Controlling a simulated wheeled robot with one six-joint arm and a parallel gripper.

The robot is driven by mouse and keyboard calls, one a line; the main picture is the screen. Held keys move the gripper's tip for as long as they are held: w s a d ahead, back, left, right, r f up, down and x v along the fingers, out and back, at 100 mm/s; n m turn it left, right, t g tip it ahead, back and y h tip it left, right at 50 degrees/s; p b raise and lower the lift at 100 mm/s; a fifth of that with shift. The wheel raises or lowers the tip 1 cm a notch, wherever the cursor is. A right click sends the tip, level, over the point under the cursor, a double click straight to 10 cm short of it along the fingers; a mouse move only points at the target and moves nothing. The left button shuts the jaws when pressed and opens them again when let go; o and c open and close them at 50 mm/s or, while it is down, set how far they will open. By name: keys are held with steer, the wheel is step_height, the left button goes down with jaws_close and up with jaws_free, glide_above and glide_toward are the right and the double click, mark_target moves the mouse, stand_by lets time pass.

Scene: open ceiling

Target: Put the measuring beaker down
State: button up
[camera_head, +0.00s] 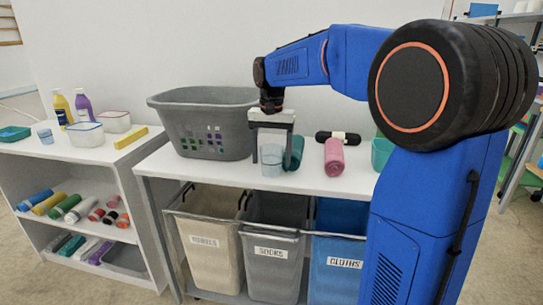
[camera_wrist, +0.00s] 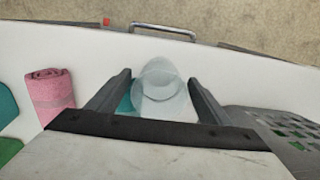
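The measuring beaker (camera_head: 271,159), a clear pale-blue cup, stands upright on the white tabletop (camera_head: 225,173) near its front edge. It also shows in the wrist view (camera_wrist: 160,88). My gripper (camera_head: 272,160) is above it, pointing down, with one finger on each side of the beaker. The fingers are wide apart, and a narrow gap seems to show beside the beaker, where teal shows through in the wrist view. The gripper looks open around the beaker.
A grey basket (camera_head: 200,125) stands close on the left. Labelled bins (camera_head: 272,265) hang below.

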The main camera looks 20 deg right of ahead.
steer(key=shift+r, duration=0.1)
step_height(320, 180, up, 12)
stand_by(0.6)
steer(key=shift+s, duration=0.1)
